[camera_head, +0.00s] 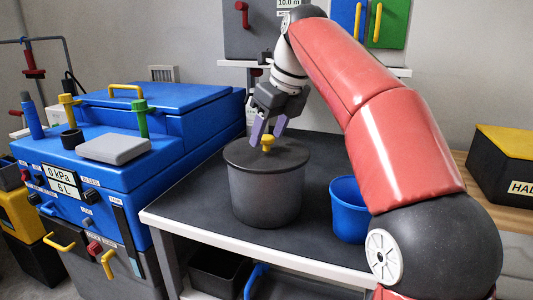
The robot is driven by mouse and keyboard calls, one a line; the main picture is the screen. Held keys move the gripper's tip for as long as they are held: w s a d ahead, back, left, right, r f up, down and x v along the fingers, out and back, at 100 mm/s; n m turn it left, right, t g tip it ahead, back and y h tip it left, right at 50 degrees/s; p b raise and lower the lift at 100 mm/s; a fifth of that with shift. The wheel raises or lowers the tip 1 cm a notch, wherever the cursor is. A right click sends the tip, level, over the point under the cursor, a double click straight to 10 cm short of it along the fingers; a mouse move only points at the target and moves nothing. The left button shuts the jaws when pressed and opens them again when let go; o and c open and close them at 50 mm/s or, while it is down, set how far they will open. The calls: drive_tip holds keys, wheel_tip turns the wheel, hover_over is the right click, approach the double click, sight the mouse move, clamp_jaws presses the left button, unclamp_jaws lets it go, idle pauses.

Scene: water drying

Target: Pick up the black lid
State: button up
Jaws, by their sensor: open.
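The black lid (243,156) sits on a grey cylindrical pot (266,196) on the dark-topped table. A yellow knob (268,143) stands up from the middle of the lid. My gripper (268,133) hangs from above, pointing down, with its two purple fingers apart. The fingertips are at or just above the knob, one on its left and one on its right in the picture. I cannot tell whether they touch it. The far side of the lid is partly hidden by the gripper.
A blue bucket (348,212) stands right of the pot, partly behind my red arm. A large blue machine (110,190) with a grey block on top stands left of the table (185,212). A black bin (218,272) is below. A black-and-yellow box (502,170) is at right.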

drive_tip(key=shift+w+a+f, duration=0.1)
drive_tip(key=shift+f, duration=0.25)
drive_tip(key=shift+c, duration=0.2)
drive_tip(key=c, duration=1)
drive_tip(key=shift+r, duration=0.1)
